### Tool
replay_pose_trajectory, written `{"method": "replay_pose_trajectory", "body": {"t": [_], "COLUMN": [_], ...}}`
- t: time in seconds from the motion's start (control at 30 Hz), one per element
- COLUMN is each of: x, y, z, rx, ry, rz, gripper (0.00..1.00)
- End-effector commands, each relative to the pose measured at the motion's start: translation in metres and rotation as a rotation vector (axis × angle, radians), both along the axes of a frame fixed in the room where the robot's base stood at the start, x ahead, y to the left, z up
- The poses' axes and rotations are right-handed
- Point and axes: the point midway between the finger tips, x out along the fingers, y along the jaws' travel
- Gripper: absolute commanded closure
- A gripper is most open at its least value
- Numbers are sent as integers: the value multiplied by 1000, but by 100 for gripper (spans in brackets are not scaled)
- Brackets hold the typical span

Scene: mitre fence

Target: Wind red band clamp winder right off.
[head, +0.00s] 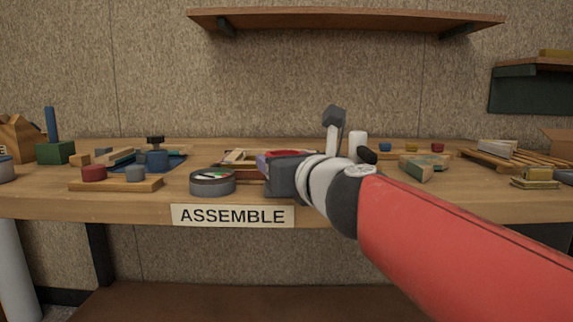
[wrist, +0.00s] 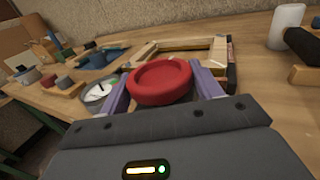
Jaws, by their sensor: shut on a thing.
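The red winder (wrist: 160,82) is a round, dished red knob in the middle of the wrist view. My gripper (wrist: 163,76) has its two purple fingers on either side of it and is shut on it. A light wooden frame (wrist: 183,44) lies on the bench just beyond the winder. In the head view my gripper (head: 264,166) reaches in from the right, over the bench beside the frame (head: 236,157), and largely hides the winder. Whether the winder is still joined to the clamp is hidden.
A round grey tin (head: 212,183) stands left of my gripper. A board with a red knob (head: 94,173) and a grey knob is farther left, near a blue tray (head: 172,166). A white cylinder (wrist: 287,25) stands to the right. The bench front carries an ASSEMBLE label (head: 232,216).

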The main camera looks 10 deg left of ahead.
Motion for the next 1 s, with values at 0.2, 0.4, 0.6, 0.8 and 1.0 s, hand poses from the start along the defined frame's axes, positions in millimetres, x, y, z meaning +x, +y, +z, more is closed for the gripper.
{"method": "replay_pose_trajectory", "body": {"t": [0.2, 0.4, 0.6, 0.8, 1.0], "x": [1, 1, 1, 1, 1], "y": [-1, -1, -1, -1, -1], "z": [0, 0, 1, 1, 2], "rx": [0, 1, 2, 2, 3], "ry": [-2, -2, -2, -2, -2], "rz": [55, 118, 169, 194, 200], "gripper": [59, 59, 59, 59, 58]}}
